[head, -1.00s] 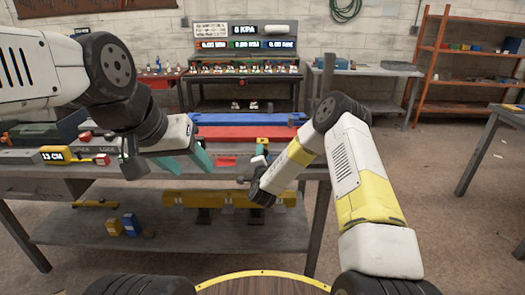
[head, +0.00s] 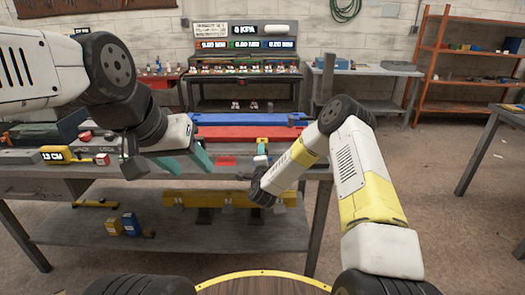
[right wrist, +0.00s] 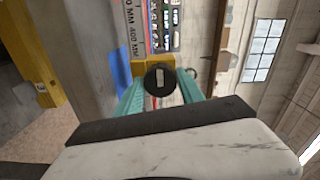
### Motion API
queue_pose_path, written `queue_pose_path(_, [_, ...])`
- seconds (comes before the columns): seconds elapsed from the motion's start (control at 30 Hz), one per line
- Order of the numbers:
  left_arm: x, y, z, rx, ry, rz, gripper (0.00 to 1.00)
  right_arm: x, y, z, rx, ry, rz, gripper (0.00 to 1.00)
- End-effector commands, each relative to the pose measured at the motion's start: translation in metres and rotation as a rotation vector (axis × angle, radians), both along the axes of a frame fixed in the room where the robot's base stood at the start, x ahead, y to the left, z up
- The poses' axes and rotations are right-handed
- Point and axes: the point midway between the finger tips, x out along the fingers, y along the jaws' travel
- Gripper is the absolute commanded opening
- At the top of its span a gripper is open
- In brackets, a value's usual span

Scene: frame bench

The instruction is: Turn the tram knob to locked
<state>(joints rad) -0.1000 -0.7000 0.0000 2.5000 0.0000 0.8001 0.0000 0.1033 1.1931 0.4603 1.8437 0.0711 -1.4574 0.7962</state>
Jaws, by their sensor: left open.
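In the right wrist view a round black knob (right wrist: 160,79) with a pale mark on its face shows in front of a yellow part. The teal fingers of my right gripper (right wrist: 160,92) stand on either side of it, about a knob's width apart. Whether they touch it I cannot tell. In the head view a small yellow piece (head: 262,145) stands at the bench's right part, close to my right wrist; the knob is not clear there. My left gripper (head: 184,161) is open and empty above the front of the bench.
A blue beam (head: 240,119) and a red beam (head: 235,133) lie along the bench. A yellow beam (head: 185,198) lies below on the lower shelf (head: 75,225).

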Motion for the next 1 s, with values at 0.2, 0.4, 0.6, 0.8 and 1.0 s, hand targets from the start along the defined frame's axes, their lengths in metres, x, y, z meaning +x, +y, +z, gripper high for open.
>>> queue_pose_path(0.2, [0.000,0.000,0.000,0.000,0.000,0.000,0.53,0.000,0.000,0.000,-0.001,0.000,0.000,0.65])
queue_pose_path(0.4, [0.000,0.000,0.000,0.000,0.000,0.000,0.53,-0.001,0.000,0.000,-0.002,0.000,0.000,0.65])
queue_pose_path(0.6, [0.000,0.000,0.000,0.000,0.000,0.000,0.53,-0.025,0.000,0.000,-0.002,0.001,0.001,0.65])
queue_pose_path(0.8, [0.000,0.000,0.000,0.000,0.000,0.000,0.53,-0.059,0.000,0.000,-0.002,0.001,0.001,0.65])
queue_pose_path(1.0, [0.000,0.000,0.000,0.000,0.000,0.000,0.53,-0.077,0.000,0.000,-0.001,0.000,0.000,0.65])
